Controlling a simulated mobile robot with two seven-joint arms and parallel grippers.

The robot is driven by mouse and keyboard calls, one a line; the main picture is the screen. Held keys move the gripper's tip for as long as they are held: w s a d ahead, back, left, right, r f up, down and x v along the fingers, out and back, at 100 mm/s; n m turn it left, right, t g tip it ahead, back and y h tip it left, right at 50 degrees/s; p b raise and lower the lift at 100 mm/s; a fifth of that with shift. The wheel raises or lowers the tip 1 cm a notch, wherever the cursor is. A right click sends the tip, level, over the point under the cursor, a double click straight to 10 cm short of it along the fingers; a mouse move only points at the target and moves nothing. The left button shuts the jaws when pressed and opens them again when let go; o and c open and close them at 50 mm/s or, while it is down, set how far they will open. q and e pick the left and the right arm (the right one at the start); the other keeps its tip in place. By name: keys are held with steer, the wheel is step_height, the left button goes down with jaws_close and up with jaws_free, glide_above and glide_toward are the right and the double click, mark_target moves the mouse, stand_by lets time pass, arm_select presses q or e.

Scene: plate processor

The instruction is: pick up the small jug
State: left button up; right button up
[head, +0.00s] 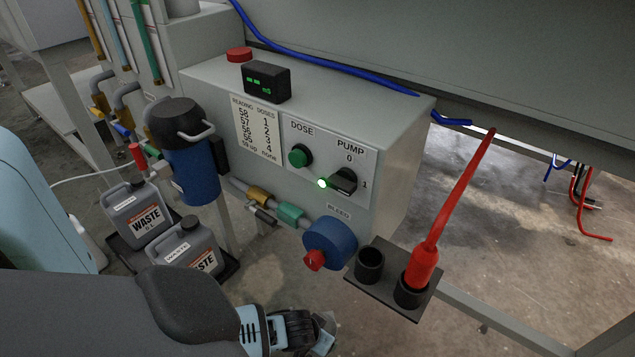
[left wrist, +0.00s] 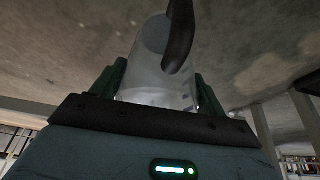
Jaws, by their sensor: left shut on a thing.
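The small jug (left wrist: 150,75) is a clear, see-through vessel with a dark curved handle (left wrist: 180,38) in the left wrist view. It sits between the two green fingers of my left gripper (left wrist: 158,82), which is shut on it. In the head view my left gripper (head: 312,334) is low at the bottom edge, in front of the grey pump box and below the blue bleed knob. The jug is mostly hidden there by the gripper and arm. My right gripper is in neither view.
A black two-cup holder (head: 385,292) juts out with a red hose nozzle (head: 422,265) in one cup. Two grey waste canisters (head: 137,212) stand at left. Bare floor (head: 540,270) lies at right.

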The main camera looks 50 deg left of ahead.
arm_select(q)
steer(key=s+d+p, duration=0.2)
steer(key=s+p, duration=0.1)
steer(key=s, duration=0.4)
steer(key=s+d+r+p, duration=0.1)
steer(key=s+p, duration=0.1)
steer(key=s, duration=0.6)
steer(key=shift+s+d+p, duration=0.15)
steer(key=shift+d+p, duration=0.2)
steer(key=shift+p, duration=0.05)
steer(key=shift+r, duration=0.1)
